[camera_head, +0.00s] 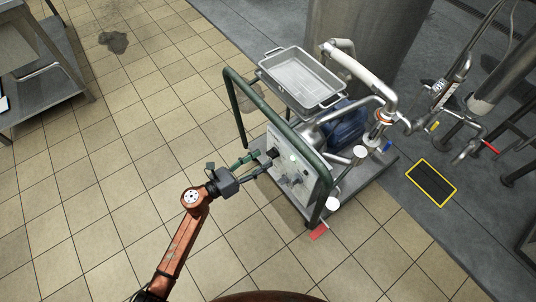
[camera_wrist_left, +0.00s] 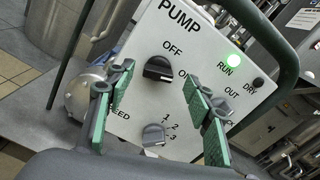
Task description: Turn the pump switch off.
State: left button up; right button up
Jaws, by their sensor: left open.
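The pump switch is a black knob (camera_wrist_left: 158,68) on a white panel (camera_wrist_left: 140,103) marked PUMP, OFF and ON. Its bar lies roughly sideways and seems to point toward ON; the ON label is partly hidden by a finger. The green RUN light (camera_wrist_left: 234,60) is lit. My left gripper (camera_wrist_left: 158,76) is open, with its green-padded fingers either side of the knob and no clear contact. In the head view, my left gripper (camera_head: 259,162) reaches the front of the panel (camera_head: 304,172). My right gripper is not in view.
A grey numbered speed knob (camera_wrist_left: 153,134) sits below the switch. A green tube frame (camera_head: 236,110) surrounds the pump cart, with a metal tray (camera_head: 300,78) on top. Pipes and a blue motor (camera_head: 345,125) stand behind.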

aim_at(268, 155)
pick_arm(q)
jog(key=shift+b+x, duration=0.3)
jog(key=shift+x, duration=1.45)
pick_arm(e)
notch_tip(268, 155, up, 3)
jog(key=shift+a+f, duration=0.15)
pick_arm(q)
jog(key=shift+c, duration=0.7)
jog(key=c, duration=1)
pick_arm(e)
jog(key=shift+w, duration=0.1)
